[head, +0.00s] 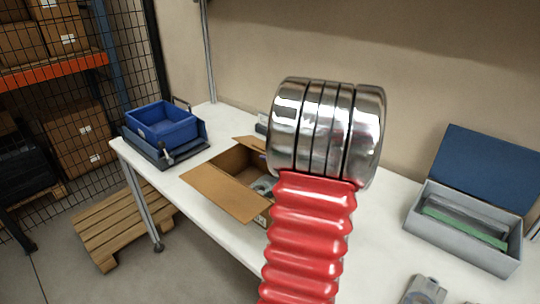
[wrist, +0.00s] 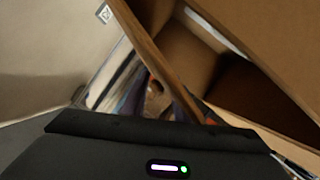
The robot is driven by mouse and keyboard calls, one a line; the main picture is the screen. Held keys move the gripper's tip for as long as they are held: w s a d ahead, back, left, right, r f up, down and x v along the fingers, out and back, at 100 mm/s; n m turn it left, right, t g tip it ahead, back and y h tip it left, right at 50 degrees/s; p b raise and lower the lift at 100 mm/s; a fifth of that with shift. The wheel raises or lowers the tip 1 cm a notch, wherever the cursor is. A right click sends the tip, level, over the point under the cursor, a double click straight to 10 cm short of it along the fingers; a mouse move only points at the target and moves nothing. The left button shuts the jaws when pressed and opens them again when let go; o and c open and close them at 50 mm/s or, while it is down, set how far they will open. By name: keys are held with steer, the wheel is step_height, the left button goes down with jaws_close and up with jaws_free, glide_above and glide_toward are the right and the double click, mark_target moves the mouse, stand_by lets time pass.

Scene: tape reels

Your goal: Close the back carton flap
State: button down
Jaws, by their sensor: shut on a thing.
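The open carton (head: 232,163) stands on the white table in the head view, with its large front flap (head: 222,192) folded outward and a smaller flap (head: 248,143) showing at its back left. My arm hides the carton's right part and most of its back side. In the wrist view, brown cardboard panels (wrist: 265,45) fill the right, and a cardboard edge (wrist: 152,45) runs down to my gripper (wrist: 165,120). My gripper is shut on cardboard there, apparently a carton flap. Its fingertips are not clearly visible, and which flap it is cannot be told.
A blue bin (head: 163,123) stands on the table left of the carton. A grey box (head: 462,232) with an open blue lid (head: 485,168) stands at the right. A grey part (head: 424,290) lies at the front right. A wooden pallet (head: 120,228) is on the floor.

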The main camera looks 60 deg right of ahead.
steer(key=shift+a+f, duration=0.1)
steer(key=shift+f, duration=0.25)
steer(key=c, duration=1.8)
jaws_free()
steer(key=shift+r, duration=0.25)
steer(key=v, duration=1.3)
steer(key=shift+s+a, duration=0.1)
steer(key=shift+s, duration=0.3)
steer(key=shift+c, duration=0.6)
